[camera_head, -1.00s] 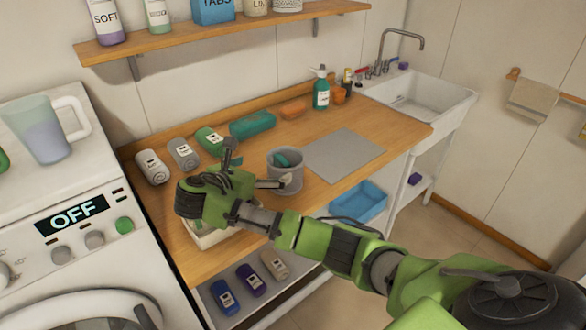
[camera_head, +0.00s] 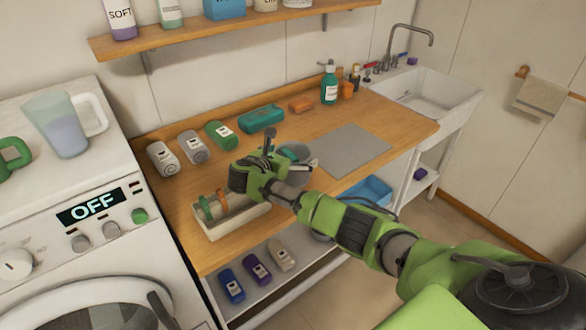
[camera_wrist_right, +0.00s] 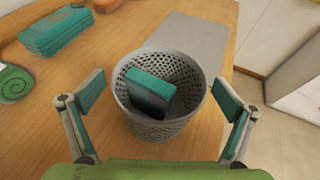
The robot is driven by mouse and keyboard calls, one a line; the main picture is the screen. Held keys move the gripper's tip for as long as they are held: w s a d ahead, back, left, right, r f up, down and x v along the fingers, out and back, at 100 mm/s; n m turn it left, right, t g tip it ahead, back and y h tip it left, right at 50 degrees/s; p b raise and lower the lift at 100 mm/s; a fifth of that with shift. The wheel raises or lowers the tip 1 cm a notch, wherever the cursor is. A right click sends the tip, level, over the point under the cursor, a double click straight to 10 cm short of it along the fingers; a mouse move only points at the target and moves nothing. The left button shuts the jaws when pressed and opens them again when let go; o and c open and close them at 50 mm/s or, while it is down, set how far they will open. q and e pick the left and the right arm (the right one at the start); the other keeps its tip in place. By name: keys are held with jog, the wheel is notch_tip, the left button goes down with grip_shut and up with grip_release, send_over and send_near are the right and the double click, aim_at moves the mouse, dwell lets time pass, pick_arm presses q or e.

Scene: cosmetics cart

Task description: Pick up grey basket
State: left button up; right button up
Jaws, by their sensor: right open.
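The grey basket (camera_wrist_right: 161,122) is a round, perforated bin standing upright on the wooden counter, with a green and dark sponge (camera_wrist_right: 150,91) inside. In the right wrist view it sits between the two spread fingers of my right gripper (camera_wrist_right: 158,115), with a gap on each side. In the head view the basket (camera_head: 301,178) is partly hidden behind my right gripper (camera_head: 290,152), which is open and empty at its left side. My left gripper is not in view.
A cream tray (camera_head: 238,224) with small items stands left of the basket. A grey mat (camera_head: 350,151) lies to the right. The counter's front edge is close.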

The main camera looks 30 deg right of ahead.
jog(key=shift+w+d+f, duration=0.2)
jog(key=shift+d, duration=0.1)
jog(key=shift+a+r, duration=0.1)
jog(key=c, duration=1.5)
jog(key=shift+r, duration=0.1)
